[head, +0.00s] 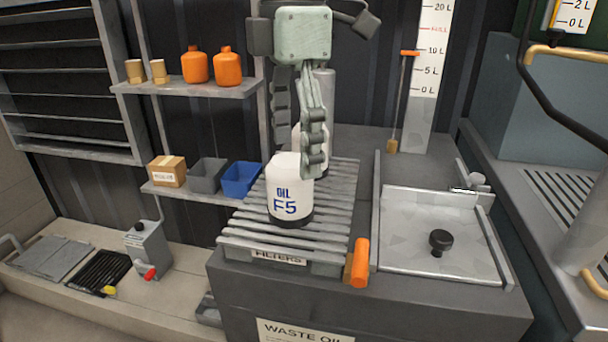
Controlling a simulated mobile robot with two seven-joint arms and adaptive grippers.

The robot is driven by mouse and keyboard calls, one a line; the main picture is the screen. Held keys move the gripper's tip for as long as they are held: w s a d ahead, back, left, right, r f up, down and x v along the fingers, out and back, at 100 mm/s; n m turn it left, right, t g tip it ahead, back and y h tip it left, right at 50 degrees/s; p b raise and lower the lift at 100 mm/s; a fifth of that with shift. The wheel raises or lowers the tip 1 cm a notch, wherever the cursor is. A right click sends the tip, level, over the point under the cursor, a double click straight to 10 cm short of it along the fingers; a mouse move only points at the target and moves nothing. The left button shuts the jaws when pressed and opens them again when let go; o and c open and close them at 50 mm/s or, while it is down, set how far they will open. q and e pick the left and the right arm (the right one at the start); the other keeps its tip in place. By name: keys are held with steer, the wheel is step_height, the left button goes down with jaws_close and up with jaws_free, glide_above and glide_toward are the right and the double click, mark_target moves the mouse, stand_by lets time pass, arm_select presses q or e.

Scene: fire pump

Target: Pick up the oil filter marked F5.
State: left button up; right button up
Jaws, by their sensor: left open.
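The oil filter marked F5 (289,180) is a white cylinder with blue lettering and a black base. It stands upright on the slatted grey rack (240,232) labelled FILTERS. My left gripper (299,146) points down from above at the filter's upper right and back. It is open. One finger overlaps the filter's right top edge in the picture; I cannot tell whether it touches. The other finger is farther back and left, its tip partly hidden. Another pale cylinder behind the gripper is mostly covered. My right gripper is not in view.
An orange-handled tool (360,263) is at the rack's front right corner. A metal lid with a black knob (440,242) lies to the right. A blue bin (241,180) and a grey bin (206,174) sit on the left shelf. A dipstick (404,95) stands behind.

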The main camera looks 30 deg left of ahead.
mark_target(290, 193)
arm_select(q)
steer(key=f, duration=0.7)
steer(key=shift+s+a+p, duration=0.3)
steer(key=shift+a, duration=0.05)
steer(key=shift+f, duration=0.3)
steer(key=c, duration=1.6)
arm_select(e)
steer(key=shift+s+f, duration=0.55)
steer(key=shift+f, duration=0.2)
arm_select(q)
steer(key=shift+r, duration=0.1)
